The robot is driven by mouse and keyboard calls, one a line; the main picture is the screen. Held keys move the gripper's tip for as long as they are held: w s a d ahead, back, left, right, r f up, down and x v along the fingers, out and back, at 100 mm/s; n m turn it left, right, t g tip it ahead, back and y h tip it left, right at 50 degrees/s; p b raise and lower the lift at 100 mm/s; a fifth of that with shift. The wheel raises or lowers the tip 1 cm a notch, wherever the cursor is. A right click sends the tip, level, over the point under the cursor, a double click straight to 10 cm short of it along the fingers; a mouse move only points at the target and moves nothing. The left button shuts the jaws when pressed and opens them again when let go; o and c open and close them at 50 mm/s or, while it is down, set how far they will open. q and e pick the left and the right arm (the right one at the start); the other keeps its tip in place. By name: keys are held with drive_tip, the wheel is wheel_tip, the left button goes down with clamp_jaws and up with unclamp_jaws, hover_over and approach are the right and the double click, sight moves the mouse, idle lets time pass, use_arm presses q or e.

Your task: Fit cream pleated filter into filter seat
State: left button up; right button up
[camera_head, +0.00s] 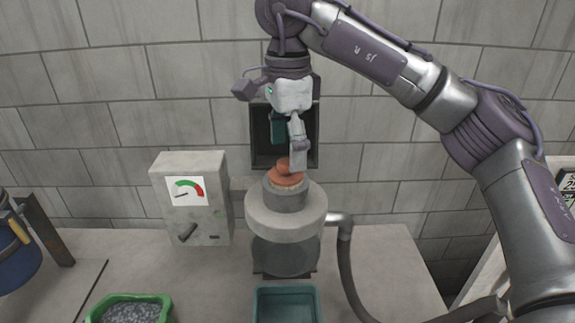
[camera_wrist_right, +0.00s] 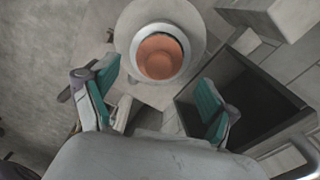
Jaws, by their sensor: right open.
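A pale grey round housing (camera_head: 286,222) stands at the middle of the bench, with a narrower grey collar (camera_head: 285,199) on top. An orange knobbed piece (camera_head: 286,179) sits in the collar's mouth; it also shows in the right wrist view (camera_wrist_right: 160,57), ringed by the pale collar. A thin cream rim shows just under the orange piece; it may be the cream pleated filter, but its pleats are hidden. My right gripper (camera_head: 289,153) is open and empty, pointing down just above the orange knob. Its teal-padded fingers (camera_wrist_right: 155,88) are wide apart. My left gripper is out of view.
A gauge box (camera_head: 190,215) stands left of the housing. A dark open box (camera_head: 262,140) is on the wall behind. A teal tray (camera_head: 287,289) and a green gravel tray (camera_head: 165,302) lie in front. A grey hose (camera_head: 343,262) bends down on the right.

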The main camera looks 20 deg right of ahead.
wheel_tip(320, 180, up, 9)
drive_tip(key=shift+f+p, duration=0.2)
drive_tip(key=shift+p, duration=0.2)
